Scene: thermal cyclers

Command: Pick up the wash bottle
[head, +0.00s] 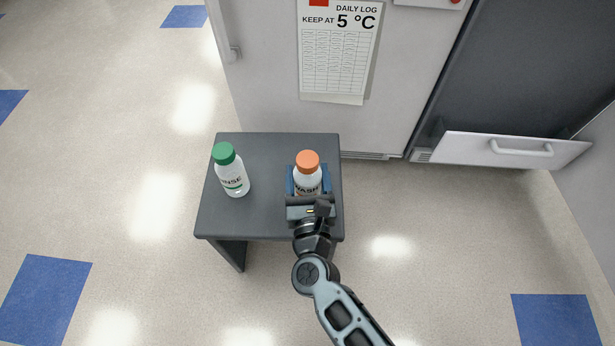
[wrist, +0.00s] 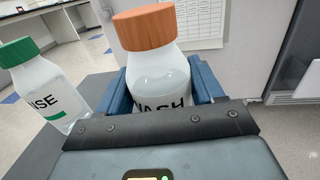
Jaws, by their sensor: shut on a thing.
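The wash bottle (head: 308,180) is white with an orange cap and stands upright at the right side of a small dark grey table (head: 265,150). In the wrist view the wash bottle (wrist: 160,75) shows part of a "WASH" label; its lower part is hidden behind my gripper's body. My gripper (head: 308,182) has its blue fingers on both sides of the bottle, shut on it. In the wrist view my gripper (wrist: 160,88) shows one blue finger at each side of the bottle. I cannot tell whether the bottle's base touches the table.
A green-capped bottle (head: 232,172), its label ending in "NSE", stands on the table left of the wash bottle. It also shows in the wrist view (wrist: 45,90). A white fridge (head: 270,60) with a log sheet (head: 338,50) stands behind the table. Open floor lies left.

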